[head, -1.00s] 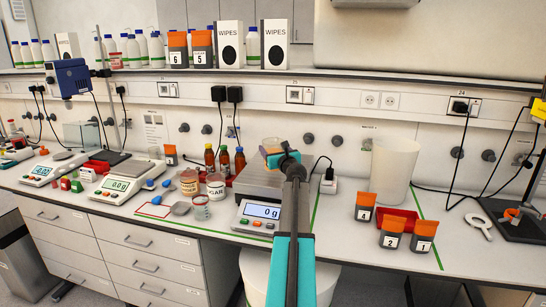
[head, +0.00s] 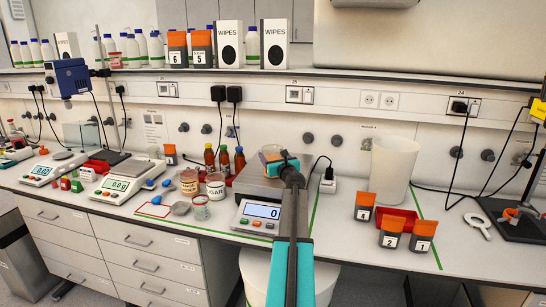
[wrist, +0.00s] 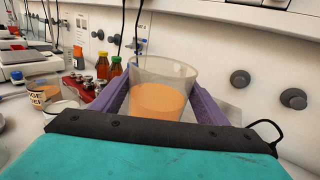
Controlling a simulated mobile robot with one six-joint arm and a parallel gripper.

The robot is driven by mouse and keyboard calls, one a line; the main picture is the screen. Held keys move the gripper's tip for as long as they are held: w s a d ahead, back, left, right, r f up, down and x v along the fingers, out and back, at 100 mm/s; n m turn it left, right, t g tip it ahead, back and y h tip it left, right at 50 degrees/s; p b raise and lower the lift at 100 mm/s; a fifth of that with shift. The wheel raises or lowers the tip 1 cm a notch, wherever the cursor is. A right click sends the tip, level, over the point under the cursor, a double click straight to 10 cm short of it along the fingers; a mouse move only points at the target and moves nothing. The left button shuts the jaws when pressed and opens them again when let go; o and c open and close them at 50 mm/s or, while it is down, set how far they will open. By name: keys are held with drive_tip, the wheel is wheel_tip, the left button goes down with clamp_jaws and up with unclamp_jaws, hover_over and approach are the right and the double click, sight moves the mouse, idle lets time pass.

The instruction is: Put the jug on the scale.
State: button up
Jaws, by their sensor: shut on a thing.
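The jug (wrist: 160,99) is a clear vessel with orange liquid in its lower part, between my two purple fingers in the wrist view. My gripper (wrist: 161,88) is shut on it, and it looks upright. In the head view the jug (head: 271,151) shows at the tip of my gripper (head: 279,159), over the scale's metal plate. The scale (head: 261,211) stands at the middle of the bench with its display reading 0. My arm covers part of the plate, and I cannot tell whether the jug's base touches it.
A large whitish container (head: 393,168) stands right of the scale, with orange-topped numbered packs (head: 390,233) and a red tray in front. Brown bottles (head: 224,159), a sugar tub (head: 215,186) and smaller balances (head: 133,177) are on the left. Shelf bottles stand above.

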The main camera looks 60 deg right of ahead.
drive_tip(key=o, duration=1.5)
drive_tip(key=shift+c, duration=0.2)
drive_tip(key=shift+b+v, duration=1)
drive_tip(key=shift+v, duration=5.05)
drive_tip(key=shift+r, duration=0.15)
